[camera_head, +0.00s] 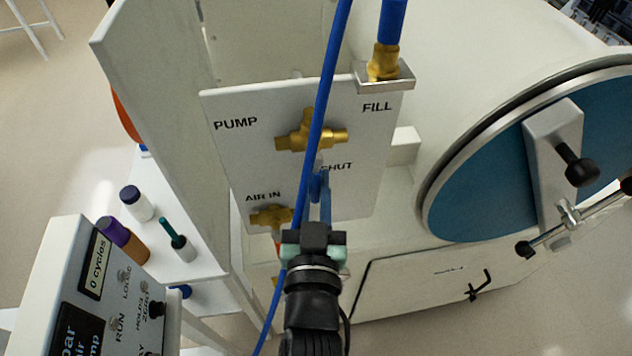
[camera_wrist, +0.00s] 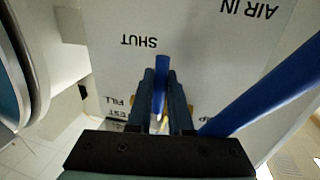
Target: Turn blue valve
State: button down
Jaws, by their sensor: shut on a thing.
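The blue valve handle (camera_wrist: 161,70) shows in the wrist view as a short blue bar between my fingers, close to the SHUT label on the white panel. Some brass shows beyond the fingers, partly hidden. My gripper (camera_wrist: 161,88) is shut on the handle, one finger on each side. In the head view my gripper (camera_head: 320,200) reaches up to the panel (camera_head: 365,160) just below SHUT. There the fingers and the hose hide most of the handle, and its exact angle cannot be told.
A blue hose (camera_head: 328,75) runs across the panel close to the left of my gripper. Brass fittings (camera_head: 311,137) stand out by PUMP and AIR IN. A round blue door (camera_head: 490,165) stands right. Bottles (camera_head: 136,203) and a control box (camera_head: 95,290) are left.

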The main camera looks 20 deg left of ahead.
jog(key=shift+a, duration=0.1)
jog(key=m+p, duration=0.2)
jog(key=s+a+r+m+p, duration=0.1)
jog(key=m+p, duration=0.1)
jog(key=a+m+g+p, duration=0.1)
jog(key=m+p, duration=0.1)
jog(key=shift+s+a+r+p, duration=0.2)
jog(key=shift+s+p, duration=0.15)
jog(key=shift+s, duration=0.05)
jog(key=m+p, duration=0.1)
jog(key=a+r+m+g+p, duration=0.1)
jog(key=m, duration=0.1)
jog(key=s+m+p, duration=0.1)
jog(key=shift+a+r+m+y+p, duration=0.3)
jog(key=shift+p, duration=0.05)
jog(key=c, duration=0.8)
grip_release()
jog(key=shift+s, duration=0.1)
jog(key=shift+c, duration=0.2)
jog(key=shift+s, duration=0.1)
